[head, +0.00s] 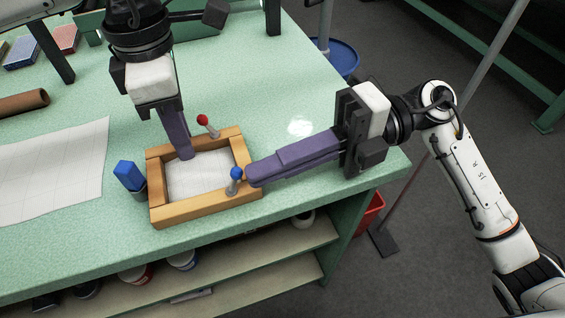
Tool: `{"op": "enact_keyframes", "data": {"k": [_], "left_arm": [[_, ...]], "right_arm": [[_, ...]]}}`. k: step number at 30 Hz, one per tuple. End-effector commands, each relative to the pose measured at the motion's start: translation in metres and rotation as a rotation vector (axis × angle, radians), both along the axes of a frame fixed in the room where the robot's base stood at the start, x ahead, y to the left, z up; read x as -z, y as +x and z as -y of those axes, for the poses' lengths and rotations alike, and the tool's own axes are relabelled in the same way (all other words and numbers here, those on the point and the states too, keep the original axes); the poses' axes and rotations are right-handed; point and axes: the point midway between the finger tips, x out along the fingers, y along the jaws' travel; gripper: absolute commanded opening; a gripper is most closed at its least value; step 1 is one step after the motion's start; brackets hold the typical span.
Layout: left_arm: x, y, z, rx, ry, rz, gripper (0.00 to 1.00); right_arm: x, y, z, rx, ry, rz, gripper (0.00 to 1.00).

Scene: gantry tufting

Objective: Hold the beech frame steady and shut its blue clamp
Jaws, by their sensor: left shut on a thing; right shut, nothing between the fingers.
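The beech frame (205,207) lies on the green bench near its front edge, with white gridded cloth (200,178) inside it. My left gripper (186,154) comes down from above and is shut on the frame's far rail; its tips partly hide that rail. The blue clamp (236,174), a blue ball on a grey lever, stands roughly upright at the frame's near right part. My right gripper (251,176) is shut and empty, reaching in from the right, its tips just right of the blue knob. I cannot tell whether they touch it. A red-knobbed clamp (203,120) leans at the far rail.
A blue block in a grey cup (129,176) stands close to the frame's left side. A gridded sheet (50,172) and a brown roll (22,103) lie further left. The bench (285,75) is clear behind and right of the frame. A shelf (250,258) runs below.

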Motion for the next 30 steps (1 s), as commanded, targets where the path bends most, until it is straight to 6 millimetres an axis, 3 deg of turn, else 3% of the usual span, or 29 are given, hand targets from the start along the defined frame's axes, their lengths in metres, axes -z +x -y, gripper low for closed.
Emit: {"op": "enact_keyframes", "data": {"k": [30], "left_arm": [[-0.001, 0.0, 0.0, 0.0, -0.001, 0.0, 0.0]], "right_arm": [[-0.011, -0.002, -0.008, -0.004, -0.184, 0.058, 0.0]]}}
